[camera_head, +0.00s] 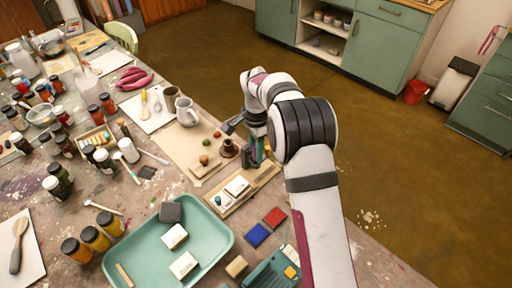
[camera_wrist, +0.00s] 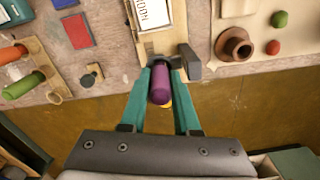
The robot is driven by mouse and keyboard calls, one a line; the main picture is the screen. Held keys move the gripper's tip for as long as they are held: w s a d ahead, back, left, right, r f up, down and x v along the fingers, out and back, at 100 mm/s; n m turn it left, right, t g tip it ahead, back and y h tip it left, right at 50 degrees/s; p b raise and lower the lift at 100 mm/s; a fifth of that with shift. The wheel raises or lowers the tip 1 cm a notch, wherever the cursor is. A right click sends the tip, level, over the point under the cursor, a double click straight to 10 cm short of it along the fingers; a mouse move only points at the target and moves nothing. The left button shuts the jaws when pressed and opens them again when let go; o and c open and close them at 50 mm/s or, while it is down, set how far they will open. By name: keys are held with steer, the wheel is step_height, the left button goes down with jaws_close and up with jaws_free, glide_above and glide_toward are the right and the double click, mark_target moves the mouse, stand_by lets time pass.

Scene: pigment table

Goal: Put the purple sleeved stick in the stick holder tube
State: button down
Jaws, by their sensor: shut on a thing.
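The purple sleeved stick (camera_wrist: 160,84) is between the teal fingertips of my gripper (camera_wrist: 162,78) in the wrist view, its rounded end toward the camera and a bit of yellow beside it. My gripper is shut on it, over the end of a wooden board (camera_wrist: 150,47). A dark grey block (camera_wrist: 189,63) is close beside the stick; contact cannot be told. A brown flanged tube with a dark opening (camera_wrist: 234,47), apparently the holder tube, stands to the right, apart from the stick. In the head view the tube (camera_head: 228,147) is left of my gripper (camera_head: 256,152); the stick is not clear there.
A labelled white box (camera_wrist: 156,14) lies on the wooden board. Orange (camera_wrist: 12,54) and green (camera_wrist: 22,86) sticks are at the left. A teal tray (camera_head: 150,250) and jars crowd the table.

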stand_by(0.3)
steer(key=shift+c, duration=1.4)
jaws_free()
steer(key=shift+o, duration=0.4)
steer(key=shift+r, duration=4)
steer(key=s+d+r+n+y, duration=0.1)
steer(key=s+d+r+n, duration=0.2)
steer(key=s, duration=0.7)
steer(key=s+d+r+n, duration=0.1)
steer(key=s+d+r, duration=0.2)
steer(key=s+r, duration=0.5)
steer(key=s+f+n, duration=0.1)
steer(key=s+f, duration=0.2)
steer(key=s, duration=0.6)
steer(key=s+f+n, duration=0.1)
steer(key=s+f, duration=0.2)
steer(key=s, duration=0.6)
steer(key=shift+s+d+f+y, duration=0.3)
steer(key=shift+f+y, duration=0.1)
